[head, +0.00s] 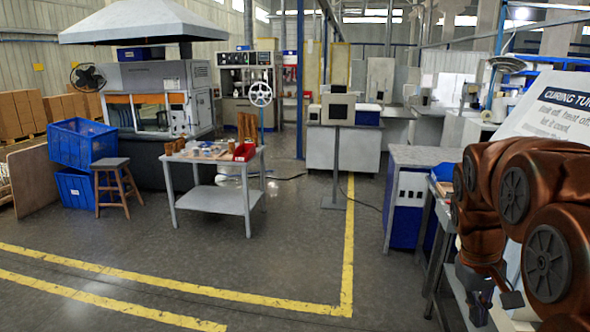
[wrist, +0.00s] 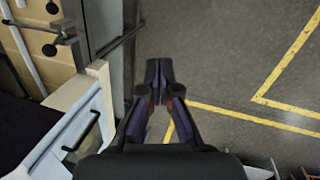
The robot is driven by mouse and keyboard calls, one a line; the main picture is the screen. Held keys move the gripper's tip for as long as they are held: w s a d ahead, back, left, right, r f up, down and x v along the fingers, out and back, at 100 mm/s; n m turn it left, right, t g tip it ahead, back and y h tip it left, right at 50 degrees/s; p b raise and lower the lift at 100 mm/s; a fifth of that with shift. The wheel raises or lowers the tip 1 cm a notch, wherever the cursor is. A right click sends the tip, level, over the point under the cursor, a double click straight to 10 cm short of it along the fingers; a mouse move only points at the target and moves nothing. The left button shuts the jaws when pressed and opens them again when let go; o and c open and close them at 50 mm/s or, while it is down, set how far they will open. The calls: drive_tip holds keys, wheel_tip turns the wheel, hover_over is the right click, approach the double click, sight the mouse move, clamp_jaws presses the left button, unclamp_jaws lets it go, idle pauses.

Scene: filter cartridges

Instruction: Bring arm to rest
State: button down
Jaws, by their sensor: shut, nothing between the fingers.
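My arm shows at the right edge of the head view, folded, with copper-coloured links and dark round joint caps. My gripper hangs below the arm at the lower right of the head view, small and partly cut off. In the wrist view, my gripper (wrist: 158,75) has its two dark fingers together at the tips, with nothing between them. It points out over the grey floor, beside a pale cabinet edge. No filter cartridge can be made out in either view.
A white drawer front (wrist: 85,130) with a dark handle lies close left of my gripper. A blue-and-white cabinet (head: 408,200) stands left of my arm. A grey work table (head: 215,163) holds small items and a red bin. Yellow-lined floor (head: 250,255) ahead is clear.

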drive_tip(key=s+a+f+y, duration=0.1)
drive_tip(key=s+a+f, duration=0.2)
drive_tip(key=s+a, duration=0.5)
drive_tip(key=s+a+f+g+y, duration=0.1)
drive_tip(key=s+a+f, duration=0.3)
drive_tip(key=s+a, duration=0.4)
drive_tip(key=s, duration=0.6)
drive_tip(key=shift+s+a+f, duration=0.15)
drive_tip(key=shift+s+f, duration=0.05)
drive_tip(key=shift+s, duration=0.2)
